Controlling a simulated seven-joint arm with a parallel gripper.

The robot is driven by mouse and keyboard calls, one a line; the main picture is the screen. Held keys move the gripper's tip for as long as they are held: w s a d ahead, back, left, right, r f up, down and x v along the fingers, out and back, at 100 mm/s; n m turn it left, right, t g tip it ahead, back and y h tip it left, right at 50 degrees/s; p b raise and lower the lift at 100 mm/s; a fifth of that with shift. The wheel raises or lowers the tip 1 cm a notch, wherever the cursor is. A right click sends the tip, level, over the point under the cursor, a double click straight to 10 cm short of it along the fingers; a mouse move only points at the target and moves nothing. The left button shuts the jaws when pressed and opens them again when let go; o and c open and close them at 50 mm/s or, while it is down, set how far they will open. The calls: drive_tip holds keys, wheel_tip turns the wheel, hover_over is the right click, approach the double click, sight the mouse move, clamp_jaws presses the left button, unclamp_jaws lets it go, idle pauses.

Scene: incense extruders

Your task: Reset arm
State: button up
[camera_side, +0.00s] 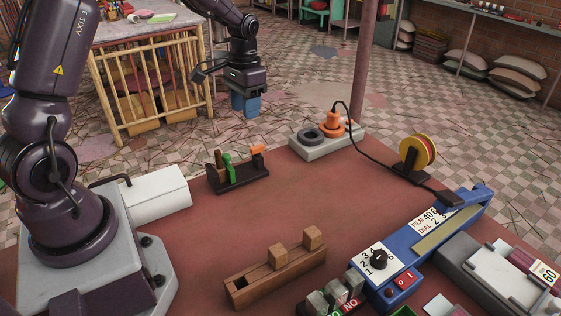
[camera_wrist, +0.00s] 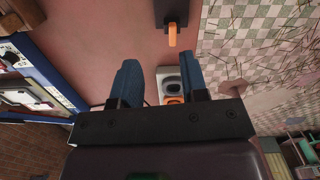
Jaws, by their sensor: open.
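My gripper (camera_side: 246,104) is raised at the back of the work table, beyond its far edge in the side view. Its blue fingers point down. In the wrist view the two blue fingers (camera_wrist: 157,64) are spread apart with nothing held between them. My gripper touches no object in either view.
On the red table (camera_side: 215,225) stand a dark rack (camera_side: 238,182) with green and orange handles, a grey base (camera_side: 335,144) with a dark ring and orange piece, a wooden holder (camera_side: 275,280) with two blocks, a blue machine (camera_side: 440,228) and a yellow-red spool (camera_side: 417,153).

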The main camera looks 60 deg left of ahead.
drive_tip(key=s+d+r+m+t, duration=0.1)
drive_tip(key=s+d+r+t, duration=0.5)
drive_tip(key=s+d+r, duration=0.9)
drive_tip(key=s+r, duration=0.1)
drive_tip(key=s, duration=0.2)
drive_tip(key=shift+d, duration=0.35)
